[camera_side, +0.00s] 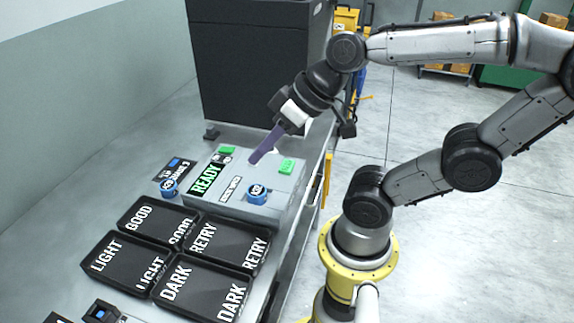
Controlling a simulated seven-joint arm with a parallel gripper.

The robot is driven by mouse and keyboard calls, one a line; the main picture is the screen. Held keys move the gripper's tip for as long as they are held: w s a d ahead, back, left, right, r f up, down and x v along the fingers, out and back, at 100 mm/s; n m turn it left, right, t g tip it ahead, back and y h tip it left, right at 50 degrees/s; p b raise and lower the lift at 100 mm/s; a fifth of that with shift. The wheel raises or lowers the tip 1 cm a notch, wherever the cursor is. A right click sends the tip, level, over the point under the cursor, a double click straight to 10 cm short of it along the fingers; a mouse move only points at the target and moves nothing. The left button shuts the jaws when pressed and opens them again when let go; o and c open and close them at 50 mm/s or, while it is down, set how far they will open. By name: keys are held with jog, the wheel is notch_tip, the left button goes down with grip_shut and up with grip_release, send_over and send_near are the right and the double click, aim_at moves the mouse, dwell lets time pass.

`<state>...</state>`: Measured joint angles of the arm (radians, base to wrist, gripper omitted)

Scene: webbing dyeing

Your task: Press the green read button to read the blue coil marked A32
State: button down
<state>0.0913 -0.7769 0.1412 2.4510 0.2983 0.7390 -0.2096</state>
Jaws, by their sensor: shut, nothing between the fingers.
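A grey reader box (272,212) stands on the bench with a lit green READY display (208,179) on its top left. A blue coil (257,194) sits on the box's front right part; its marking is too small to read. A green button-like square (286,166) is on the box's right side, and another green piece (227,149) is at its back left. I cannot read which is the read button. My gripper (254,159) has its purple fingers shut and empty, pointing down and left above the box between the two green pieces. It appears clear of both.
Black trays marked GOOD (150,224), RETRY (228,250), LIGHT (125,268) and DARK (198,292) lie in front of the box. A second blue coil (169,188) is left of the box by a dark label plate (174,167). A tall black cabinet (252,70) stands behind.

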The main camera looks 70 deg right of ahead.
jog(key=w+d+f+m+t, duration=0.1)
jog(key=w+d+m, duration=0.2)
jog(key=d+m, duration=0.1)
jog(key=m+h, duration=0.6)
jog(key=m, duration=0.3)
send_over(290, 168)
notch_tip(290, 168, down, 4)
jog(key=shift+d+f, duration=0.1)
jog(key=shift+f, duration=4.3)
jog(key=shift+f, duration=0.15)
jog(key=shift+f, duration=0.3)
